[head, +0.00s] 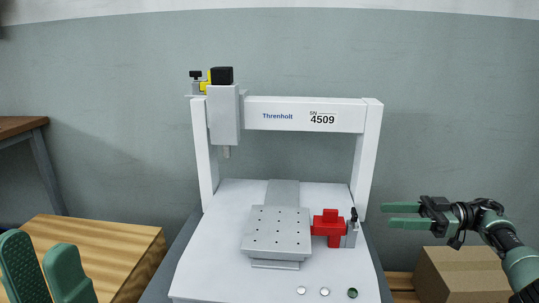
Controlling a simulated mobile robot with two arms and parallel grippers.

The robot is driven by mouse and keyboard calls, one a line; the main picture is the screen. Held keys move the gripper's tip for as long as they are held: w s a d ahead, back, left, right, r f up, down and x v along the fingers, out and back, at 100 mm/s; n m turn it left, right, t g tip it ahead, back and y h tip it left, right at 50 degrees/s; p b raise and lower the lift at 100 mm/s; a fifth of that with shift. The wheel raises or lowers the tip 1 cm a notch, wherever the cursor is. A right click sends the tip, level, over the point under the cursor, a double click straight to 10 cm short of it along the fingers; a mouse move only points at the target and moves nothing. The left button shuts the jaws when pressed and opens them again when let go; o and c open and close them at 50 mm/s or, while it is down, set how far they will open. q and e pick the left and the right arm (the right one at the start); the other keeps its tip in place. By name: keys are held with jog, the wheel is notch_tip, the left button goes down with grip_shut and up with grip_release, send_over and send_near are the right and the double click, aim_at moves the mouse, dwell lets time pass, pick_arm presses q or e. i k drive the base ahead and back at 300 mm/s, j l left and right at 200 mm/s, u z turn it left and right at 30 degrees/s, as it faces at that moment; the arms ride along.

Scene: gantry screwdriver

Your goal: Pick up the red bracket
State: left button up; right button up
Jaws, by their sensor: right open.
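The red bracket (328,227) is a cross-shaped block on the white base of the gantry machine, just right of the grey perforated plate (276,231). A small grey post with a black top (353,230) stands against its right side. My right gripper (387,215) is open and empty, right of the machine, its green fingers pointing left toward the bracket with a clear gap between. My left gripper (42,262) shows only as two large green fingers at the lower left, over the wooden table; nothing shows between them, and their opening is unclear.
The gantry frame (372,150) rises around the bracket, its crossbeam above and behind. The screwdriver head (224,115) hangs at the left. Buttons (324,292) line the base's front edge. A wooden table (110,245) is at left, a cardboard box (455,275) at lower right.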

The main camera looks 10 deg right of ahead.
aim_at(330, 223)
jog(key=k, duration=1)
